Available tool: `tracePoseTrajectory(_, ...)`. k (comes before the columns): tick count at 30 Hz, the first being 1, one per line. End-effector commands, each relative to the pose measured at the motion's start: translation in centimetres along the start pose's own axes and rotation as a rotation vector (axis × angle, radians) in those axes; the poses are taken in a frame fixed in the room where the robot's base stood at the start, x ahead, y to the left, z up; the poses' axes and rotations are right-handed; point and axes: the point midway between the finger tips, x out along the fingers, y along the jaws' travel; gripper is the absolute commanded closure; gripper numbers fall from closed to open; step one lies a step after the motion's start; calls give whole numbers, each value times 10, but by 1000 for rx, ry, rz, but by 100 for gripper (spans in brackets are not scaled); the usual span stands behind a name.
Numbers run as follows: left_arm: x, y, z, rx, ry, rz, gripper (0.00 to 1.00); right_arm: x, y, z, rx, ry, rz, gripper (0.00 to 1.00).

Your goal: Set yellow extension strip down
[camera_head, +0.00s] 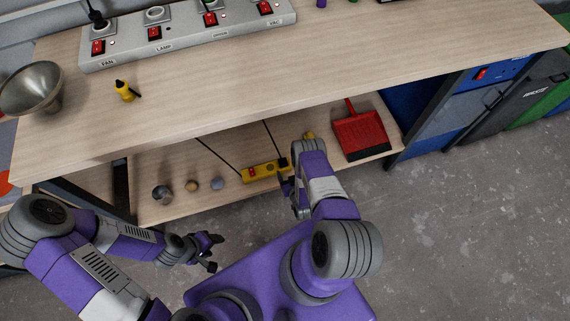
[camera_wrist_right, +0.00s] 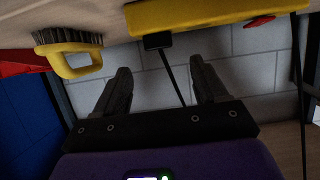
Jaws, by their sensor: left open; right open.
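The yellow extension strip (camera_head: 259,173) lies on the lower shelf under the bench, with a red switch and a black plug at its right end. In the right wrist view the strip (camera_wrist_right: 220,14) crosses the top, beyond the fingertips, with the black plug (camera_wrist_right: 157,41) and its cord hanging between the fingers. My right gripper (camera_head: 285,184) is beside the strip's right end. Its fingers (camera_wrist_right: 162,76) are spread and nothing is between them except the cord in the background. My left gripper (camera_head: 211,252) is open and empty, in front of the shelf over the floor.
A yellow-handled brush (camera_wrist_right: 73,62) shows in the wrist view. The bench top (camera_head: 300,70) overhangs the shelf (camera_head: 230,155); dark cords hang down to it.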

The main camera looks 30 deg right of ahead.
Motion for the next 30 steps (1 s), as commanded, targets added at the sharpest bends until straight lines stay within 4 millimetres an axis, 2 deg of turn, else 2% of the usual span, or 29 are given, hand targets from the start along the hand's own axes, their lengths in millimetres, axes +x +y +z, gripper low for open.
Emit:
tracePoseTrajectory(1,-8,3,0,0,0,0,45,-13,0,-3,1,-4,1,28)
tracePoseTrajectory(3,-13,5,0,0,0,0,45,-26,0,-2,1,-3,1,28)
tracePoseTrajectory(9,-20,8,1,0,0,0,45,-50,0,-1,1,-1,1,28)
tracePoseTrajectory(30,-20,8,1,0,0,0,45,-54,0,0,1,0,0,28)
